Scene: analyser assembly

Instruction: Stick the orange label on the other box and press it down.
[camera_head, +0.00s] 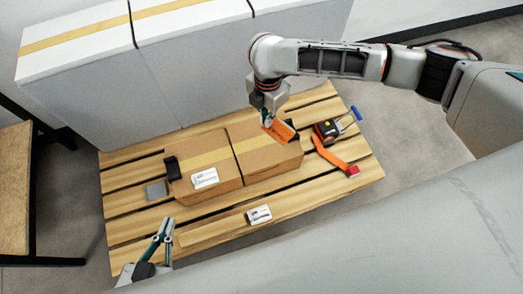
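Two brown cardboard boxes stand side by side on a wooden pallet (130,205). The left box (222,177) carries a white label (204,178) on its front upper edge. The right box (270,162) shows yellow tape on top and no label on its visible faces. My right gripper (268,114) hangs over the right box's far edge, its fingers partly hidden. It appears shut on the orange label (281,131), which is tilted above the box top. My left gripper (169,224) is low at the left, in front of the pallet and away from the boxes; its finger gap is unclear.
A white printed label or card (259,215) lies on the pallet's front. A tape tool (327,130) with an orange strap (332,155) lies on the right side. Large white crates (190,65) stand behind the pallet.

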